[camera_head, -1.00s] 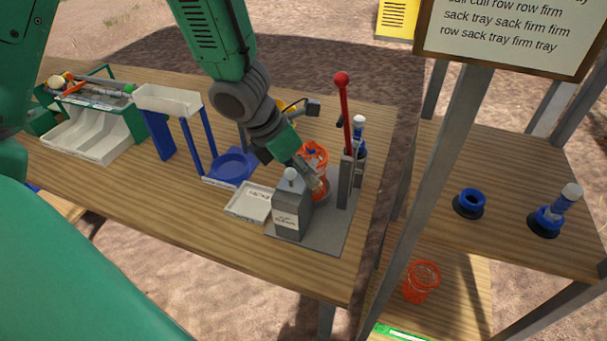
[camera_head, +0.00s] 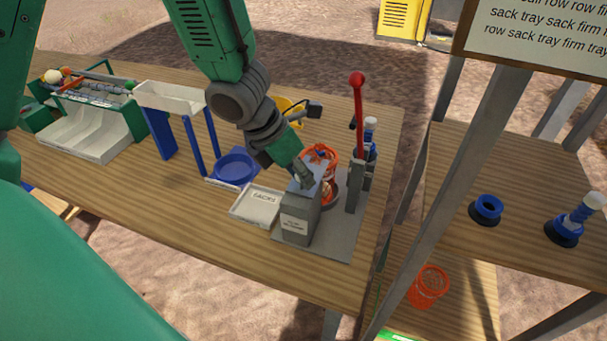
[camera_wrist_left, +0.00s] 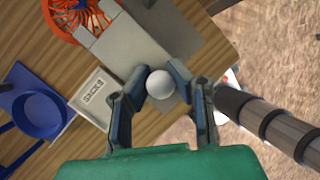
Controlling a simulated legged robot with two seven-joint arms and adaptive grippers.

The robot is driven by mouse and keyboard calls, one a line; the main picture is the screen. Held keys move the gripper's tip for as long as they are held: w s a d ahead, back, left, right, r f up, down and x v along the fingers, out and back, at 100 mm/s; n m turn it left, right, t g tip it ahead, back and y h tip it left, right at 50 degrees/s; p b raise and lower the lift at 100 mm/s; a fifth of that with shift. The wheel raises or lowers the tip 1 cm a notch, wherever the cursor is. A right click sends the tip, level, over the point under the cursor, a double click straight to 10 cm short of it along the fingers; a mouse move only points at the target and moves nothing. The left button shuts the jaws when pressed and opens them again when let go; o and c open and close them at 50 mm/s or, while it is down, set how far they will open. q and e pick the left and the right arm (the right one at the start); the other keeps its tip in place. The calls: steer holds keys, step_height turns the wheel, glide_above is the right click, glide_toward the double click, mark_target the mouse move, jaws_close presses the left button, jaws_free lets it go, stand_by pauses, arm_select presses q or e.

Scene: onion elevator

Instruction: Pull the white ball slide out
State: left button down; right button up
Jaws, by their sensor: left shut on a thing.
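The white ball (camera_wrist_left: 160,84) is the knob on the grey box (camera_head: 298,222) at the front of the grey base plate; it shows in the left wrist view and is hidden in the head view. My left gripper (camera_wrist_left: 160,78) has its two fingers on either side of the ball and is shut on it. In the head view the left gripper (camera_head: 307,180) is at the top of the box. How far the slide is out cannot be told. My right gripper is not in view.
A white SACKS tray (camera_head: 256,206) lies left of the box. An orange net basket (camera_head: 322,157) and a red-knobbed lever (camera_head: 358,115) stand behind it. A blue dish (camera_head: 236,166) is farther left. A shelf (camera_head: 520,170) stands on the right.

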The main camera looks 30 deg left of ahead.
arm_select(q)
steer(key=shift+s+d+b, duration=0.2)
steer(key=shift+s+b, duration=0.1)
steer(key=shift+s, duration=0.25)
steer(key=shift+s+d+b, duration=0.2)
steer(key=shift+s+b, duration=0.05)
steer(key=shift+s, duration=0.3)
steer(key=shift+s+a+f+b, duration=0.1)
steer(key=shift+s+a+b, duration=0.05)
steer(key=shift+s+b, duration=0.4)
steer(key=shift+s+d, duration=0.25)
steer(key=shift+s, duration=0.1)
steer(key=c, duration=1.4)
jaws_free()
steer(key=shift+a, duration=0.1)
